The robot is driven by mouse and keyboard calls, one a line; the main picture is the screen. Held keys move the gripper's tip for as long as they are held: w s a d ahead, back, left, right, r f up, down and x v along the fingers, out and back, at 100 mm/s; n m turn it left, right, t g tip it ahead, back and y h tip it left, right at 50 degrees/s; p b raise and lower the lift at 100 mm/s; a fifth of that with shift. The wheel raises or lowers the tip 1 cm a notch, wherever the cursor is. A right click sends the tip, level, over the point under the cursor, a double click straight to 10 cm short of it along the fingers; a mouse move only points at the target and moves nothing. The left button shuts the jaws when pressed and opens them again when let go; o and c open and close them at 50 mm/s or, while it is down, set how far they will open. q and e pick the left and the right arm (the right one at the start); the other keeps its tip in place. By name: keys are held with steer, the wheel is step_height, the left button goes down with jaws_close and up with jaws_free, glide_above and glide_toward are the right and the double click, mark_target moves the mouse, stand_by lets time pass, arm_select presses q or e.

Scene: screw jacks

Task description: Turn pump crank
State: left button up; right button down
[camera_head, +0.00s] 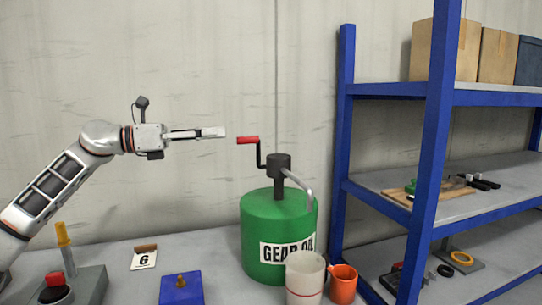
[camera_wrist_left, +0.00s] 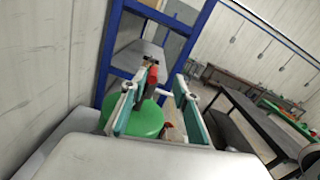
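The pump crank has a red handle (camera_head: 248,140) on a dark bent arm (camera_head: 259,157), above a dark pump head (camera_head: 279,165). The pump stands on a green drum (camera_head: 265,225) labelled "GEAR OIL". My left gripper (camera_head: 222,132) is just left of the red handle at nearly its height, with a small gap between them. In the left wrist view, its two fingers (camera_wrist_left: 155,84) stand apart and empty. The red handle (camera_wrist_left: 152,75) shows ahead between them, with the green drum (camera_wrist_left: 145,120) beyond. My right gripper is not in view.
A white cup (camera_head: 305,280) and an orange mug (camera_head: 343,284) stand before the drum. A blue-framed shelf (camera_head: 430,150) rises close on the right. A blue block (camera_head: 181,288), a "6" card (camera_head: 144,260) and a grey box with a red button (camera_head: 54,279) are on the bench.

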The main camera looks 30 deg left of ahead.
mark_target(241, 139)
arm_select(q)
steer(key=w+d, duration=0.1)
steer(key=w, duration=0.1)
steer(key=w+d+f, duration=0.1)
steer(key=w+d, duration=0.1)
steer(key=w+d+f+p, duration=0.1)
steer(key=w, duration=0.1)
steer(key=shift+d, duration=0.15)
steer(key=shift+w+d+f, duration=0.2)
steer(key=shift+w+d, duration=0.15)
steer(key=shift+w, duration=0.05)
jaws_close()
